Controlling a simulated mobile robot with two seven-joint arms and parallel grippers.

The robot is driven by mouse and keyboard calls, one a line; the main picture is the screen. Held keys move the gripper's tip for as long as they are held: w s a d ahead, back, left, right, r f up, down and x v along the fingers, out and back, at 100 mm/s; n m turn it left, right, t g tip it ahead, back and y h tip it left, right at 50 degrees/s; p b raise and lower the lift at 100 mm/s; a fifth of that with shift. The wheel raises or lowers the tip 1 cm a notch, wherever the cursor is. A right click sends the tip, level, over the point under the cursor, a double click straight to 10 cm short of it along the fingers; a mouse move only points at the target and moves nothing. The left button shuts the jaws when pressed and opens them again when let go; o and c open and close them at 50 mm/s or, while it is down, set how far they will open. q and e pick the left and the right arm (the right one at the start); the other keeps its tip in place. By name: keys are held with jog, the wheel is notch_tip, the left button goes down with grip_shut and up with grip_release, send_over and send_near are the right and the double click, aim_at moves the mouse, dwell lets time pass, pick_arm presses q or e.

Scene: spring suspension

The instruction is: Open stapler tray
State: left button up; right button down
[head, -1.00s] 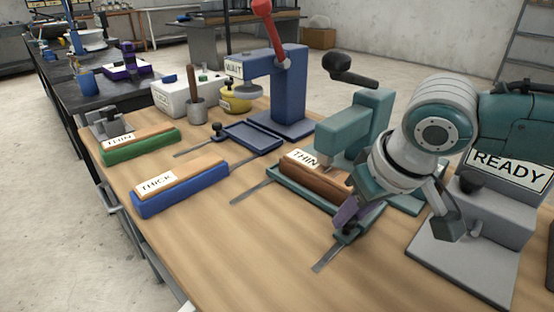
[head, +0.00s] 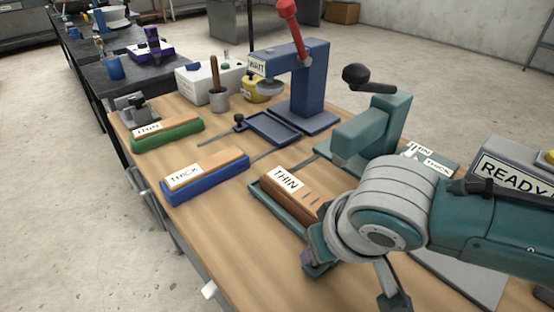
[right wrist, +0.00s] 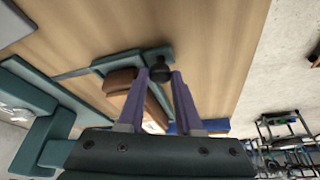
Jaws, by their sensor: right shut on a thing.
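The teal stapler press (head: 372,130) with a black ball-ended lever stands right of the table's middle. Its teal tray (head: 262,203) is drawn out toward the table's front edge and carries a brown block (head: 310,203) labelled THIN. My right gripper (head: 310,256) is at the tray's front end, its wrist covering part of the tray in the head view. In the right wrist view, its purple fingers (right wrist: 161,77) close around the tray's black knob (right wrist: 161,66), with the block (right wrist: 122,80) beside them. My left gripper is out of view.
A blue press (head: 305,90) with a red lever and its own tray (head: 265,129) stands behind. A green-based THIN block (head: 165,137) and blue-based THICK block (head: 208,188) lie left. A READY sign (head: 510,180) is right. The table's front left is clear.

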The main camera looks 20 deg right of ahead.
jog(key=c, duration=0.9)
grip_release()
jog(key=shift+o, duration=0.2)
jog(key=p+v, duration=0.3)
jog(key=v, duration=0.7)
jog(key=shift+p, duration=0.3)
jog(key=shift+f, duration=0.1)
